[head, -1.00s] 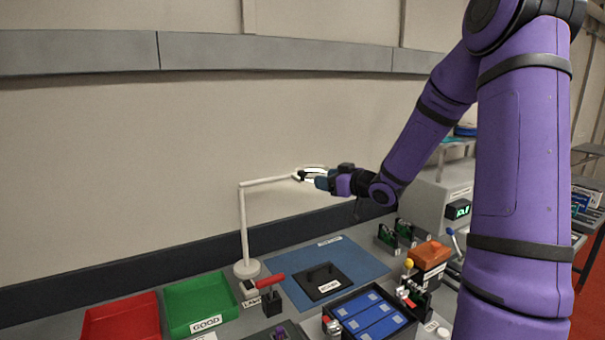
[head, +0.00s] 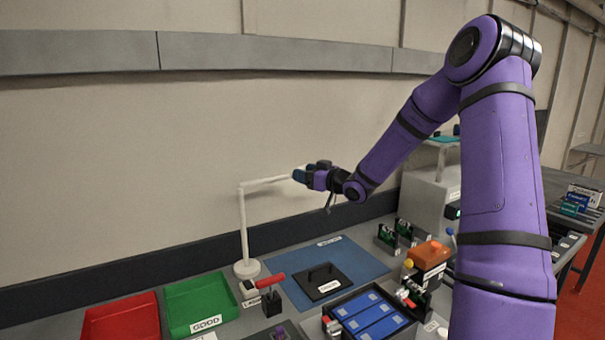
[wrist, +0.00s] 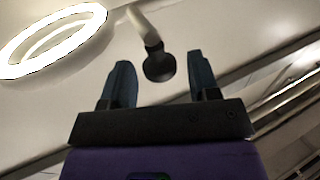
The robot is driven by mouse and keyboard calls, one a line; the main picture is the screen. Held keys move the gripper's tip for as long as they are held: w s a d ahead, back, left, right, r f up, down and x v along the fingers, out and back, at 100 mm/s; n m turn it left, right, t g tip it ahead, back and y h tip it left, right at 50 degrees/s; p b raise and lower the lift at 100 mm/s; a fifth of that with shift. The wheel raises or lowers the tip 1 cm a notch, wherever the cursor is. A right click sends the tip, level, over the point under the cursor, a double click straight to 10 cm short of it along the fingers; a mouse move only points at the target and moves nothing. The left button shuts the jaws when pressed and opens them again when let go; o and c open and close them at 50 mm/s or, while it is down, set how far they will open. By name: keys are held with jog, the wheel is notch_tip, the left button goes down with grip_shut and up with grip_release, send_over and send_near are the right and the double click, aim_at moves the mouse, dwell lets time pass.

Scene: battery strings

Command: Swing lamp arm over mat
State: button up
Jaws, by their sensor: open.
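The white lamp stands at the back of the bench, its post (head: 244,225) upright on a round base. Its arm (head: 265,181) reaches right from the post top, over the left part of the blue mat (head: 364,263). My gripper (head: 298,175) is at the arm's far end in the head view and hides the lamp head there. In the wrist view my gripper (wrist: 163,82) is open, with a dark round knob (wrist: 159,66) on a white rod between or just beyond its fingers. I cannot tell if they touch. The glowing lamp ring (wrist: 52,40) is at upper left.
A red tray (head: 122,318) and a green tray (head: 202,303) stand at front left. A red-handled lever (head: 271,292) is near the lamp base. A black plate (head: 322,281) lies on the mat. A case of blue cells (head: 372,315) and an orange-topped box (head: 430,255) are right.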

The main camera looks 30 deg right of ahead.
jog(key=shift+w+a, duration=0.25)
jog(key=shift+w, duration=0.4)
grip_shut()
